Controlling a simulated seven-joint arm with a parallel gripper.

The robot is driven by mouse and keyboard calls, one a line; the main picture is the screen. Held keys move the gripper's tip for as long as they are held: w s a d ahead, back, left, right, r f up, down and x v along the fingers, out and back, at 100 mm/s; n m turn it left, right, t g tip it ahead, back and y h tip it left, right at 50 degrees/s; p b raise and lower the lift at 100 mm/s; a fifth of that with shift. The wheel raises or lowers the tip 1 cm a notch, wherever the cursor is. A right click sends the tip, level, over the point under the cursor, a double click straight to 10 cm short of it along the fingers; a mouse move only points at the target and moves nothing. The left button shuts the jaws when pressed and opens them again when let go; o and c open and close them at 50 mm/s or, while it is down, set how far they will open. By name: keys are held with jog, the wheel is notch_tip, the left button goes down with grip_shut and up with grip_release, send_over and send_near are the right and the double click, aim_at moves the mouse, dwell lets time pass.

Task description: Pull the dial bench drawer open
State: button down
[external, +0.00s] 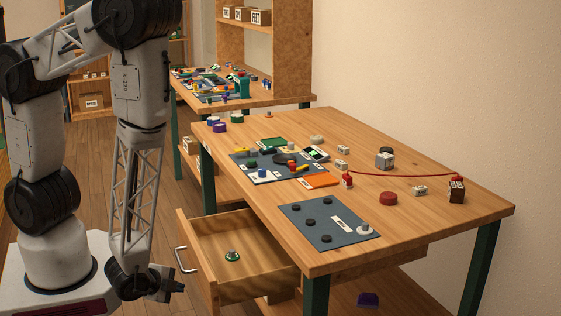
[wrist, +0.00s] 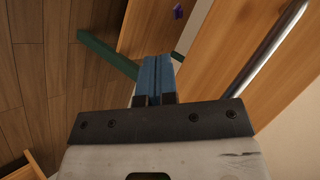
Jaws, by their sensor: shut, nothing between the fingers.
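The dial bench drawer (external: 265,287) is a wooden drawer under the near left side of the bench and stands pulled well out. Its metal bar handle (external: 183,260) is on the drawer front; the bar also shows at the upper right of the wrist view (wrist: 262,62). A small round part with a green base (external: 232,255) sits inside the drawer. My gripper (external: 184,283) is low, beside the drawer front and just below the handle in the external view. In the wrist view its blue fingers (wrist: 155,75) are together and empty, apart from the handle bar.
The bench top (external: 400,235) carries a grey mat with black discs (external: 328,225), a red part (external: 388,198), a red cord and several small parts. A purple block (external: 368,299) lies on the lower shelf. A green bench leg (wrist: 105,52) stands near my fingers.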

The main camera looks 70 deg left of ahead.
aim_at(196, 245)
jog(key=s+r+n+g+h, duration=0.2)
jog(key=s+n+g+h, duration=0.25)
jog(key=n+g, duration=0.4)
jog(key=shift+w+d+r+n+g+h, duration=0.15)
jog(key=shift+w+r+n+g, duration=0.75)
jog(key=shift+w+r+n, duration=0.75)
jog(key=shift+w+d+r+n+g+h, duration=0.15)
jog(key=shift+w+r+n+g, duration=0.7)
jog(key=shift+r+n, duration=1)
jog(key=shift+w+d+r+n+g+h, duration=0.15)
jog(key=shift+w+r+n+g, duration=0.9)
jog(key=shift+r, duration=1.3)
jog(key=shift+m+t, duration=0.3)
jog(key=shift+t, duration=0.05)
jog(key=w+r, duration=0.1)
jog(key=w, duration=0.1)
jog(key=w+a, duration=0.1)
jog(key=w+r, duration=0.1)
jog(key=w, duration=0.1)
jog(key=shift+w+a+r, duration=0.3)
jog(key=shift+a, duration=0.05)
jog(key=shift+w+a+r, duration=0.1)
jog(key=shift+w+a, duration=0.1)
jog(key=shift+w, duration=0.1)
jog(key=w+a+r+m, duration=0.3)
jog(key=w+a+m, duration=0.4)
jog(key=w+a, duration=0.3)
jog(key=shift+w+a+r+m+y, duration=0.2)
jog(key=shift+a+m+y, duration=0.15)
jog(key=shift+a, duration=1.55)
